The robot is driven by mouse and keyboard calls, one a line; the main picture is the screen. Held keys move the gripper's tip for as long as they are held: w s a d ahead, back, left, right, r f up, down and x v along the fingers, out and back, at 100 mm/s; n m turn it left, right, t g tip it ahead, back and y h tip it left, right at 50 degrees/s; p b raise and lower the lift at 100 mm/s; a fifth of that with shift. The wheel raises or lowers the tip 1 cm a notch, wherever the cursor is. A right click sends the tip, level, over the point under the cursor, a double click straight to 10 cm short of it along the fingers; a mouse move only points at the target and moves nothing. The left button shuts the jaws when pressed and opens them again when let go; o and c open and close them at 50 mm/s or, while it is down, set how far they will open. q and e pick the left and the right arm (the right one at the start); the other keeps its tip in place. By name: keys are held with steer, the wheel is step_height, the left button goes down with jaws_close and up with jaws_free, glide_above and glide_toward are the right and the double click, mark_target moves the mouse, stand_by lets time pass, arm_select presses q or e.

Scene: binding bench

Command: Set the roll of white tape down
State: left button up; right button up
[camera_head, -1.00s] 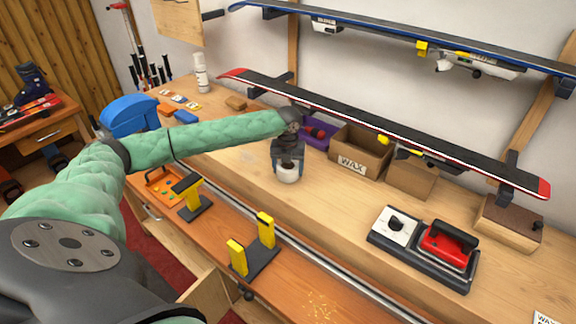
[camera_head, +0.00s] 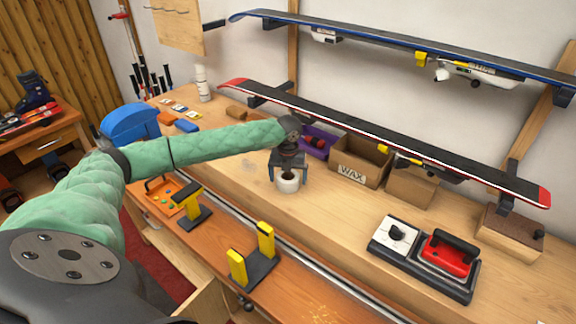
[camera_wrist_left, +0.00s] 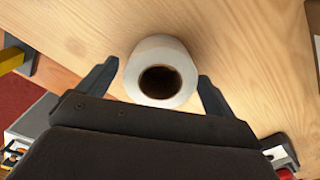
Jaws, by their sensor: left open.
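The roll of white tape (camera_head: 287,183) stands on the wooden bench top (camera_head: 335,215), in front of the purple bin and the wax box. In the left wrist view the roll (camera_wrist_left: 160,50) shows its dark round core and lies between the two fingers. My left gripper (camera_head: 287,172) is right above and around the roll, pointing down. In the left wrist view its fingers (camera_wrist_left: 158,85) are spread, with a visible gap on each side of the roll. My right gripper is in neither view.
Behind the roll are a purple bin (camera_head: 318,140) and a cardboard wax box (camera_head: 357,162). Yellow-topped ski vises (camera_head: 190,207) stand along the front edge. A red waxing iron (camera_head: 447,254) is at the right. The bench between roll and iron is clear.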

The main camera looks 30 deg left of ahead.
arm_select(q)
step_height(320, 180, up, 4)
steer(key=shift+f+b, duration=0.1)
steer(key=shift+b, duration=0.95)
step_height(320, 180, up, 8)
steer(key=b, duration=0.2)
steer(key=shift+f, duration=0.2)
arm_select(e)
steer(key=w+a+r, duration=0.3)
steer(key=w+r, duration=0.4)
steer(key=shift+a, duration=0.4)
arm_select(q)
steer(key=shift+r, duration=0.1)
